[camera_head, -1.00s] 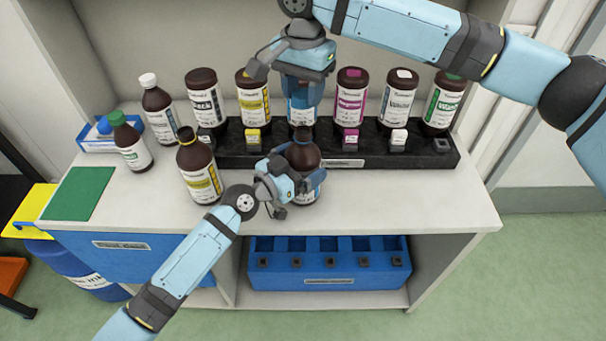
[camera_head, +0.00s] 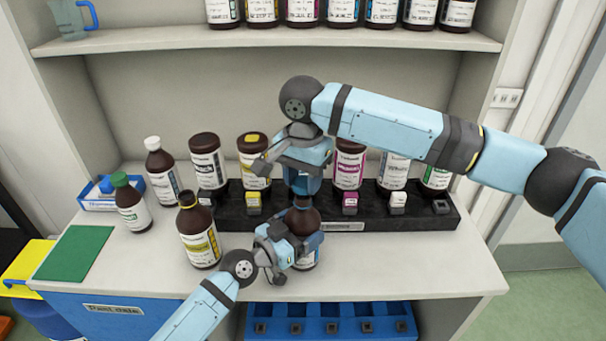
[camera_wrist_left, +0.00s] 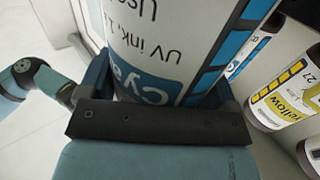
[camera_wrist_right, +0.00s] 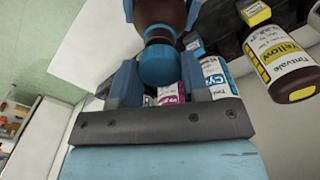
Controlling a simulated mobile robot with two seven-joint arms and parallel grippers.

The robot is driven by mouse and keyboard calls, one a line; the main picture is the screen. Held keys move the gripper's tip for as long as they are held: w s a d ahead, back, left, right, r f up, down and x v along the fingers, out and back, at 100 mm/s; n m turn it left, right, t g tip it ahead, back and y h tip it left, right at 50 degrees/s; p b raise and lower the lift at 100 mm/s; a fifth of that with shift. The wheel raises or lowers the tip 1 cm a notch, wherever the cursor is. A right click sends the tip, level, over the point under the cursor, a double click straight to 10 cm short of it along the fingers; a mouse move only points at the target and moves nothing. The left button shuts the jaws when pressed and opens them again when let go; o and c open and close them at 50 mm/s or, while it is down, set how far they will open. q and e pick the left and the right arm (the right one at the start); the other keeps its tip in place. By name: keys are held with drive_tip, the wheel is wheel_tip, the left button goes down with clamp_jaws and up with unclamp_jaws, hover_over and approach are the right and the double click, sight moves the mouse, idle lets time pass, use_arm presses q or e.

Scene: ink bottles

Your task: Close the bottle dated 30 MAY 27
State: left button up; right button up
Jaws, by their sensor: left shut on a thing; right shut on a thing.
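A brown bottle with a cyan label (camera_head: 306,263) stands at the front middle of the worktop. My left gripper (camera_head: 288,245) is shut around its body; the label fills much of the left wrist view (camera_wrist_left: 165,45). My right gripper (camera_head: 302,188) points down directly above the bottle's neck. It is shut on a blue cap (camera_wrist_right: 158,65), which in the right wrist view lines up with the brown bottle shoulder (camera_wrist_right: 160,14). I cannot tell whether the cap sits on the neck or just over it. The date on this bottle is not readable.
A black rack (camera_head: 400,219) with coloured-label bottles stands behind. A yellow-label bottle (camera_head: 198,238) stands close left of my left gripper. A green-capped bottle (camera_head: 131,207), a white-capped bottle (camera_head: 162,175) and a green mat (camera_head: 75,252) are further left. The front right worktop is clear.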

drive_tip(key=shift+f, duration=0.1)
drive_tip(key=shift+f, duration=0.8)
drive_tip(key=shift+f, duration=0.55)
use_arm(q)
drive_tip(key=c, duration=0.4)
drive_tip(key=shift+c, duration=0.2)
use_arm(e)
drive_tip(key=m, duration=0.3)
drive_tip(key=shift+m, duration=0.4)
drive_tip(key=m, duration=0.4)
drive_tip(key=shift+s+a+f+m, duration=0.1)
drive_tip(key=shift+m, duration=0.3)
drive_tip(key=m, duration=0.6)
drive_tip(key=shift+m, duration=0.8)
